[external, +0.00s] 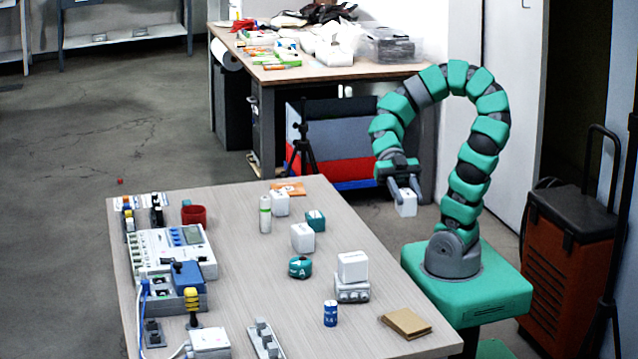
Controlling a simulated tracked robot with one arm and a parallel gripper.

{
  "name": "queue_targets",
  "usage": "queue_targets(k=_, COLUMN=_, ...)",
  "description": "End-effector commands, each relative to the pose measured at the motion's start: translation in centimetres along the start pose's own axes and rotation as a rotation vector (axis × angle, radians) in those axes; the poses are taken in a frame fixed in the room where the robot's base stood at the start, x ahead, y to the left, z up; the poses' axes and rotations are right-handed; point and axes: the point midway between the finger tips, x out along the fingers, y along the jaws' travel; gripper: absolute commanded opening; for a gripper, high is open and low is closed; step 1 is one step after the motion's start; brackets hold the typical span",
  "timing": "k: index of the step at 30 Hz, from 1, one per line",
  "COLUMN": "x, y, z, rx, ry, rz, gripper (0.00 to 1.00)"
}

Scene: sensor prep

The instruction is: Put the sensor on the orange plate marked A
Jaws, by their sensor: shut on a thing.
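My gripper (404,193) points down and is shut on a small white block (407,205), held in the air, in the picture just right of the table's right edge. The block looks like the sensor, but no marking on it is readable. An orange plate (291,187) lies flat at the far end of the table, left of my gripper. Its letter cannot be made out clearly. A white cube (279,205) stands in front of it and hides part of it.
On the table (240,290) stand a white-green cylinder (265,214), a teal cube (315,221), another white cube (302,238), a teal piece marked A (300,267), a white box on a grey base (352,279), a blue can (330,313) and a tan pad (407,322). Instruments crowd the left side.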

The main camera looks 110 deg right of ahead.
Motion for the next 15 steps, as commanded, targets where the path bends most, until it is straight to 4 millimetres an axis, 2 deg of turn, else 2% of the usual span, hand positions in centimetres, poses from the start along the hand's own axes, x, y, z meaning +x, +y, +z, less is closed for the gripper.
queue_targets(k=10, x=-0.3, y=0.2, z=0.1, rx=0.005, ry=0.000, rz=0.016, gripper=0.13)
queue_targets(k=15, x=-1.9, y=1.9, z=0.9, rx=0.046, ry=-0.013, rz=0.113, gripper=0.13)
